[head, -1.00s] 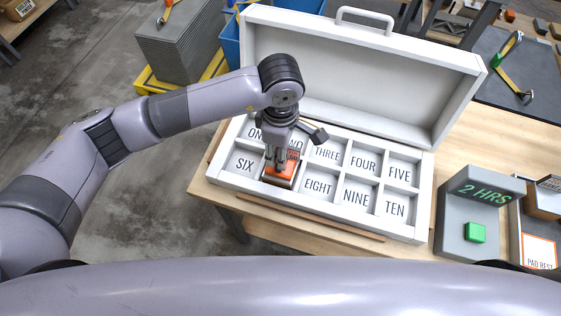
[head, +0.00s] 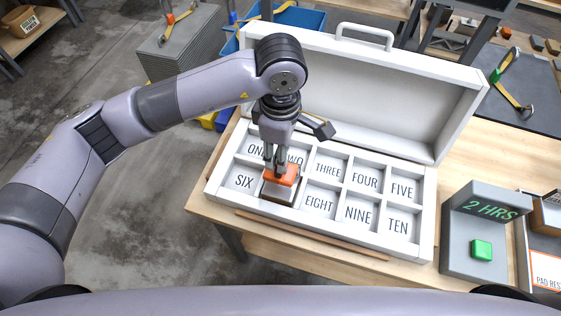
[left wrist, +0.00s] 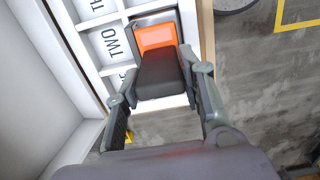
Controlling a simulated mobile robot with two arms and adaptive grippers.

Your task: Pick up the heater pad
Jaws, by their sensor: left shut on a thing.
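The heater pad, an orange block (head: 285,176), is held by my left gripper (head: 275,162) just above the seventh compartment of the white case (head: 218,193). The gripper points down with its fingers shut on the pad. In the left wrist view, the orange part (left wrist: 156,38) shows beyond a dark block (left wrist: 160,72) between my fingers. The compartment's label is hidden by the pad and gripper. My right gripper is not in view.
The case lid stands open behind the compartments. A grey timer box (head: 470,235) reading 2 HRS, with a green button (head: 481,250), stands to the right. A pad rest (head: 546,271) is at the right edge. A wooden strip (head: 310,236) lies before the case.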

